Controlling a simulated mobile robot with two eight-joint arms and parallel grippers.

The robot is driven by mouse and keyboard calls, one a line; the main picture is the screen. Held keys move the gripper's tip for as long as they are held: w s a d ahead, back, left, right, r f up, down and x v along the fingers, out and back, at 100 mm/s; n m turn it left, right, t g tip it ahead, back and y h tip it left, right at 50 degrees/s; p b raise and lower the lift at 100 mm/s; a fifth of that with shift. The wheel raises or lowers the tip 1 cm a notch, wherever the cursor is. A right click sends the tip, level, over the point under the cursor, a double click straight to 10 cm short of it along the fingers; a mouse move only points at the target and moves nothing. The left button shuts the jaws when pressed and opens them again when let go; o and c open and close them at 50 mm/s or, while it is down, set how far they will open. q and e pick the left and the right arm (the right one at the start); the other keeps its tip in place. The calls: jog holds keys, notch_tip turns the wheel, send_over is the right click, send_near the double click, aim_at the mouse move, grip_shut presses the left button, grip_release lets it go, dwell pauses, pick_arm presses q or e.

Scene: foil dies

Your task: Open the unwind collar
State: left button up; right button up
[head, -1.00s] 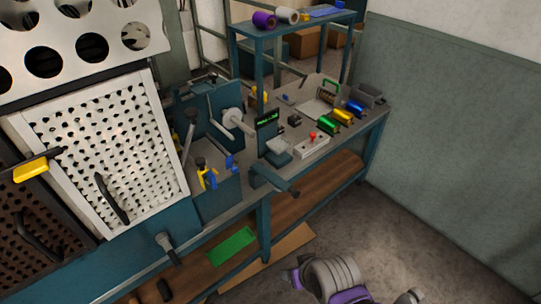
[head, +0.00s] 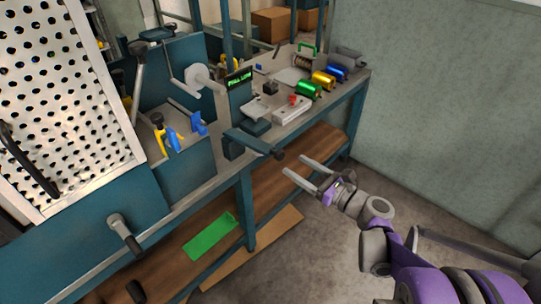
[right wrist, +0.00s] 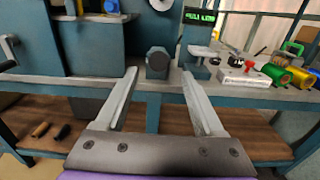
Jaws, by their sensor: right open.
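My right gripper (head: 296,165) is open and empty in front of the bench, its fingers pointing at a dark round-ended bar (head: 262,147) that juts from the bench front. In the right wrist view, the bar's dark round end (right wrist: 158,63) shows between the fingertips, beyond them and apart from them. A white disc or roll (head: 197,76) sits on a shaft against the teal machine plate. I cannot tell for sure which of these parts is the unwind collar. My left gripper is not in view.
A lit display (head: 239,78) stands above the bench. A control box with a red knob (head: 292,105) and green, gold and blue foil rolls (head: 308,91) lie to its right. A perforated white panel (head: 62,110) stands left. The floor on the right is clear.

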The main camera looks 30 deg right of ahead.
aim_at(272, 150)
jog(key=b+x, duration=0.1)
jog(key=x, duration=0.9)
jog(key=shift+w+a, duration=0.1)
jog(key=shift+a, duration=0.05)
jog(key=shift+c, duration=0.3)
grip_shut()
